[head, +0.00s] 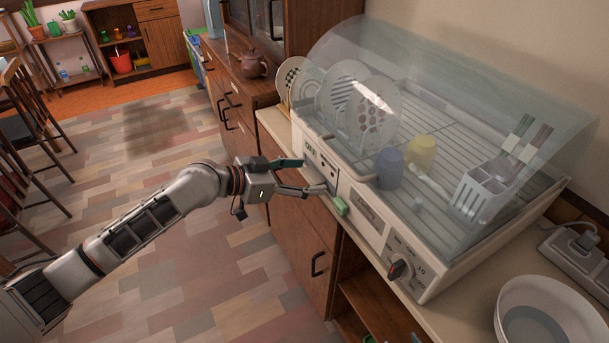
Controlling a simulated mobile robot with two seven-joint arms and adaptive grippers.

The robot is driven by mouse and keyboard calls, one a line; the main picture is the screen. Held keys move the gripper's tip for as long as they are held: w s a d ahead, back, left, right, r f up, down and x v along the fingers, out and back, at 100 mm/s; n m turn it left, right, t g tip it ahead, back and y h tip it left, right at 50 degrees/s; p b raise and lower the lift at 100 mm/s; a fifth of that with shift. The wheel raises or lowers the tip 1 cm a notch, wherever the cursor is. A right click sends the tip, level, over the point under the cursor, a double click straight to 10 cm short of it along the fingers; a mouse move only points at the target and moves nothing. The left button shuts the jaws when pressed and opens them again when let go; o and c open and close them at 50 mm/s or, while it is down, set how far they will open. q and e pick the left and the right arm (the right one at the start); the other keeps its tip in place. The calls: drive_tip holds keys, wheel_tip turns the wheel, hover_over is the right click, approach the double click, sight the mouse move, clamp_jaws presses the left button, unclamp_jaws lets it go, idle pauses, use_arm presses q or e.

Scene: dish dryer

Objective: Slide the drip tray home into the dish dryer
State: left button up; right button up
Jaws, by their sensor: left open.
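The dish dryer (420,262) is a white unit with a clear domed lid, standing on the counter at the right. At the left of its front is a pale panel with dark markings, which seems to be the front of the drip tray (321,160). How far the tray sticks out is hard to tell. My left gripper (312,176) is open in front of this panel, its two fingers spread towards its left and lower parts. I cannot tell whether either finger touches it. My right gripper is not in view.
Plates (374,112), a blue cup (389,168), a yellow cup (421,153) and a cutlery basket (482,194) are in the dryer. A small green block (341,206) lies by its front. A white bowl (545,318) and power strip (578,252) are at right.

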use_arm(q)
drive_tip(key=v, duration=1.2)
drive_tip(key=s+d+f+n+t+y+p, duration=0.1)
drive_tip(key=s+f+n+t, duration=0.1)
drive_tip(key=s+f, duration=0.35)
drive_tip(key=s+d+f+n+t+y+p, duration=0.1)
drive_tip(key=s+f+n+y, duration=0.1)
drive_tip(key=f, duration=0.6)
drive_tip(key=s+a+f+n+y+p, duration=0.1)
drive_tip(key=s+a+f+y, duration=0.2)
drive_tip(key=s+f, duration=0.3)
drive_tip(key=s+a+f+n+y+p, duration=0.1)
drive_tip(key=s+a+f+n+y, duration=0.1)
drive_tip(key=s+a+f, duration=0.2)
drive_tip(key=s+f, duration=0.3)
drive_tip(key=s, duration=0.3)
drive_tip(key=shift+s+a+y, duration=0.3)
drive_tip(key=shift+s+y, duration=0.05)
drive_tip(key=shift+y, duration=0.05)
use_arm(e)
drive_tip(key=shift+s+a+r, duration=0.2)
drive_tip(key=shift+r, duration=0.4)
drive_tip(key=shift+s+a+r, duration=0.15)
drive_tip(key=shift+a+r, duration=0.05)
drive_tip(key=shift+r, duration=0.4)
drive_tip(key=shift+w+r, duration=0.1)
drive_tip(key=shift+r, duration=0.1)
